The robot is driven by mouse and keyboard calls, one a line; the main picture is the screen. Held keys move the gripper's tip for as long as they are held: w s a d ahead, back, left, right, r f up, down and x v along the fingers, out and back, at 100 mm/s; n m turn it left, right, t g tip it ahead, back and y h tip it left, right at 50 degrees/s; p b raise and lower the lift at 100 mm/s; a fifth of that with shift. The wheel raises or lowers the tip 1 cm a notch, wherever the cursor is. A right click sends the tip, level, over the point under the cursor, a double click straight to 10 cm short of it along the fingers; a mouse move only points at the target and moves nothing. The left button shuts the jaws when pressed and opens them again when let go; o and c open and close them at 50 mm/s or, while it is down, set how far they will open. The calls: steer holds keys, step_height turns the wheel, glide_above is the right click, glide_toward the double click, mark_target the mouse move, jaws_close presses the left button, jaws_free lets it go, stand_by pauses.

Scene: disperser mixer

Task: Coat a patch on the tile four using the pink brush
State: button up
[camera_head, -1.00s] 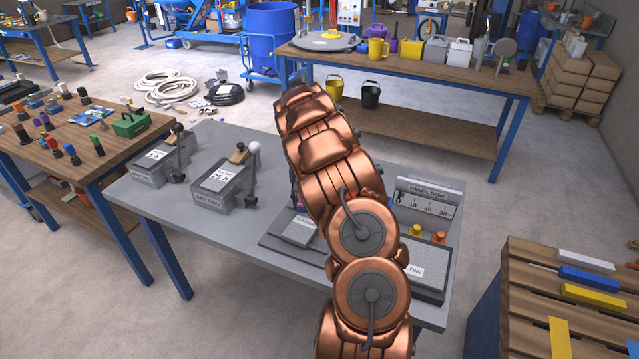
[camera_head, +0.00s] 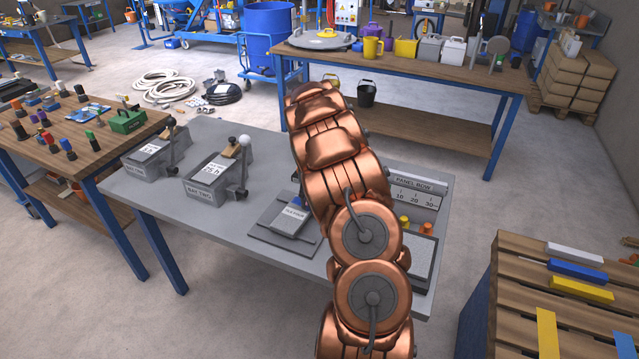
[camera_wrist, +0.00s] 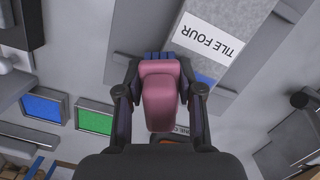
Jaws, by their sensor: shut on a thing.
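My gripper (camera_wrist: 158,100) is shut on the pink brush (camera_wrist: 160,95), with its blue bristle end (camera_wrist: 158,57) at the top of the wrist view. Tile four (camera_wrist: 205,50), with a white "TILE FOUR" label, lies just right of the bristles in that view. A small bluish area shows on it below the label; I cannot tell whether it is coating, or whether the bristles touch the tile. In the head view, a plate with a white label (camera_head: 292,216) lies left of my arm. My arm hides the gripper and brush there.
Two lever boxes (camera_head: 155,155) (camera_head: 217,172) stand on the grey table's left. A panel row rack (camera_head: 420,199) and yellow and orange knobs (camera_head: 404,222) (camera_head: 426,229) are right of my arm. A slatted wooden stand (camera_head: 520,262) is nearby. Blue and green framed panels (camera_wrist: 45,105) (camera_wrist: 93,119) show in the wrist view.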

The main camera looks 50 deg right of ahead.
steer(key=shift+s, duration=0.35)
steer(key=shift+r, duration=4.1)
steer(key=shift+w, duration=0.1)
